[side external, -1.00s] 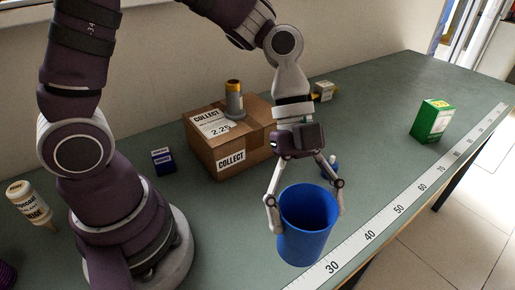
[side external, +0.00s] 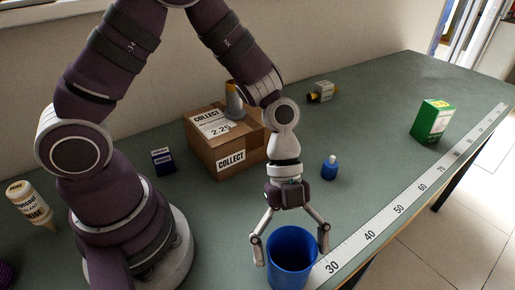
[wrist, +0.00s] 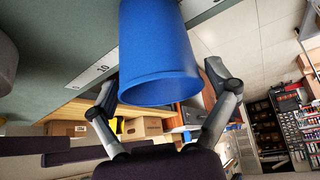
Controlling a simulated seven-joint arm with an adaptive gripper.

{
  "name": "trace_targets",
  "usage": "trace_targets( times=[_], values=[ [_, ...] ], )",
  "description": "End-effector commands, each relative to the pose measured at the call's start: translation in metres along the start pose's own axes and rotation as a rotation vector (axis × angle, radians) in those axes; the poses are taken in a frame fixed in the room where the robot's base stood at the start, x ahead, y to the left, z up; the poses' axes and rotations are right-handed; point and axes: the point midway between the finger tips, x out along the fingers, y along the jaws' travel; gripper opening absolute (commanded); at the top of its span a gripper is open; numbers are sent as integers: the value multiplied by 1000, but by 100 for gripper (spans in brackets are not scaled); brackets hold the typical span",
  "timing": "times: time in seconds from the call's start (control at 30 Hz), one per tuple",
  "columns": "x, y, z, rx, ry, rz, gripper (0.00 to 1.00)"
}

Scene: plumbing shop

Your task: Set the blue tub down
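The blue tub (side external: 291,262) is upright at the bottom of the side view, its open rim facing up. It also fills the upper middle of the wrist view (wrist: 160,52). My gripper (side external: 291,248) points down with one finger on each side of the tub and is shut on it from outside. In the wrist view the fingers (wrist: 162,80) flank the tub near its rim. The tub's base is cut off by the side view's lower edge, so I cannot tell whether it touches the bench.
The green bench (side external: 385,160) has a ruler strip (side external: 400,208) along its front edge, close by the tub. A small blue bottle (side external: 330,168), a cardboard box (side external: 222,152) and a green box (side external: 432,121) stand farther back. The bench between bottle and green box is clear.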

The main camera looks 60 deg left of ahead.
Motion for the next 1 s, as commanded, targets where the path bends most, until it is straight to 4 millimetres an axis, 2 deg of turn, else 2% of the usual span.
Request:
trace_targets(
  times=[0.37,0.47,0.8,1.0],
  values=[
    [-1,0,0,0,0,-1,98],
    [-10,-1,-1,0,-1,-4,98],
    [-94,-1,0,-1,-4,-8,98],
    [-121,0,-1,-5,-4,-4,98]
  ],
)
